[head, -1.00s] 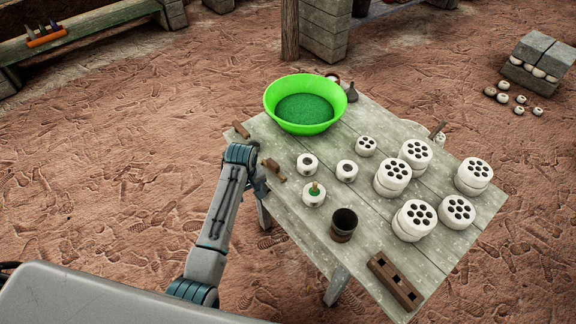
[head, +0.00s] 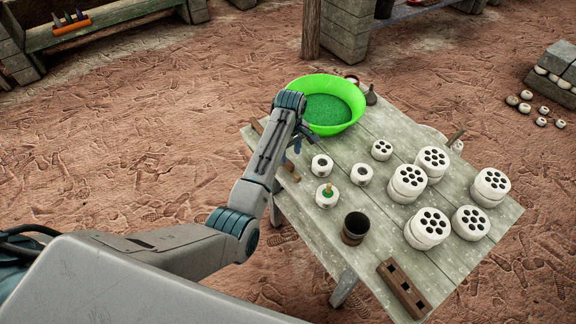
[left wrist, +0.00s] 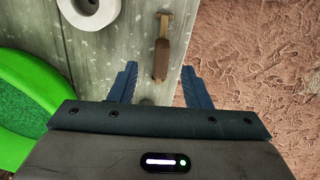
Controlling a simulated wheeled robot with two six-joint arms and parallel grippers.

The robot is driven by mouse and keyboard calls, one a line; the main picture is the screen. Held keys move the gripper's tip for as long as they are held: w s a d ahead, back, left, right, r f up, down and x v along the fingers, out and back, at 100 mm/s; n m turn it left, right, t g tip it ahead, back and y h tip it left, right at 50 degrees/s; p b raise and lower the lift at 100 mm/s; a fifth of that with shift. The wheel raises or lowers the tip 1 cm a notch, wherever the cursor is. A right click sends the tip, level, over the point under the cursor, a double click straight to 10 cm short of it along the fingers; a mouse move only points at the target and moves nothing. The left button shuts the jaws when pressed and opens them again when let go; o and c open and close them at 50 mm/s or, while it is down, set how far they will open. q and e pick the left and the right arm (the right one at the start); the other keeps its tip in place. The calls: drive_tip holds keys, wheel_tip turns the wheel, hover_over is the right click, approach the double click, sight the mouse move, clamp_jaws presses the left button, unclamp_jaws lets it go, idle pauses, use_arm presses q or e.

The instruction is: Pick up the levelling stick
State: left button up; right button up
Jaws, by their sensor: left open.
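A small wooden stick (left wrist: 161,52) with a darker brown lower part and a paler thin end lies on the table near its edge; I take it for the levelling stick. In the left wrist view it is just ahead of my open left gripper (left wrist: 158,72), its dark end close to the gap between the fingers. In the head view a brown piece at the table's left edge (head: 290,173) seems to be the same stick, partly hidden by my arm. My left gripper (head: 303,143) is above that edge, beside the green basin, and holds nothing. My right gripper is not seen.
The green basin (head: 354,98) is close to my left gripper; it also shows in the left wrist view (left wrist: 45,82). Small white rings (head: 321,166), a dark cup (head: 355,226) and several white perforated cylinders (head: 432,161) stand on the table (head: 395,122). Another brown piece (head: 257,126) lies at the edge.

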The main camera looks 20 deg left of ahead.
sight(288, 162)
use_arm(q)
drive_tip(key=shift+f, duration=0.8)
drive_tip(key=f, duration=0.1)
drive_tip(key=f+p, duration=0.1)
drive_tip(key=f, duration=0.2)
drive_tip(key=shift+a, duration=0.35)
drive_tip(key=shift+w+f, duration=0.1)
drive_tip(key=shift+f, duration=0.55)
drive_tip(key=c, duration=0.9)
